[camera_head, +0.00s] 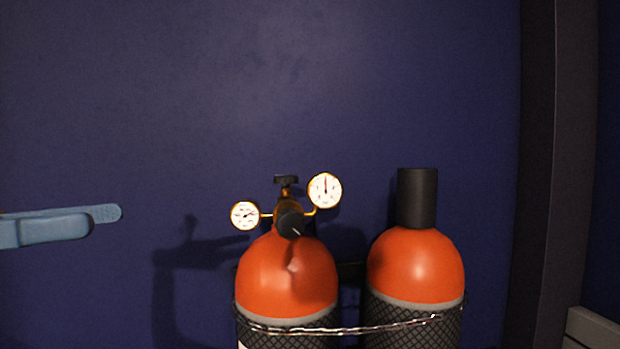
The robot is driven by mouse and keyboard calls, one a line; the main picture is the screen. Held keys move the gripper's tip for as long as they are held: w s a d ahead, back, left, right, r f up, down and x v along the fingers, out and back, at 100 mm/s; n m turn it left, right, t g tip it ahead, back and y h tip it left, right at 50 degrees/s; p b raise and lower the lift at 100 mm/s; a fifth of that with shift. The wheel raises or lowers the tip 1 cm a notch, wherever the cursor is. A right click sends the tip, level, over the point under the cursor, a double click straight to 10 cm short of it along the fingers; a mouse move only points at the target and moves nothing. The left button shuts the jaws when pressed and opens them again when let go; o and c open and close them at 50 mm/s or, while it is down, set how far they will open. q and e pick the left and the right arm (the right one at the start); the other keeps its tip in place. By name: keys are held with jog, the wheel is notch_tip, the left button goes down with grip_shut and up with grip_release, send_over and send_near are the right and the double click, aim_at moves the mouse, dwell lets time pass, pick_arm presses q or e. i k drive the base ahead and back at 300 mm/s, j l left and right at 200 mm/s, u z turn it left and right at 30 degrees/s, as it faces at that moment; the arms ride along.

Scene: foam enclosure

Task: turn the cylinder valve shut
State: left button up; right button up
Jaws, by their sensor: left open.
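The left gas cylinder (287,275) has an orange domed top and stands upright against the blue wall. Brass fittings on it carry a dark handle (286,180) at the top, which looks like the valve handle, and a round black knob (290,224) facing me. A white dial gauge (245,215) sits on the left and a larger one (324,190) on the upper right. My left gripper (98,220) comes in from the left edge, blue-grey, open and empty. It is well left of the fittings, touching nothing. My right gripper is not in view.
A second orange cylinder (415,265) with a black cap (417,197) stands to the right. A metal chain (350,330) runs across both cylinders. A dark post (553,170) rises at the right. The wall space between my left gripper and the gauges is clear.

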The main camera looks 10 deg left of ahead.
aim_at(285, 180)
jog(key=i+l, duration=0.1)
jog(key=i, duration=0.35)
jog(key=i+l, duration=0.15)
jog(key=i, duration=0.3)
jog(key=i+l, duration=0.1)
jog(key=i, duration=0.35)
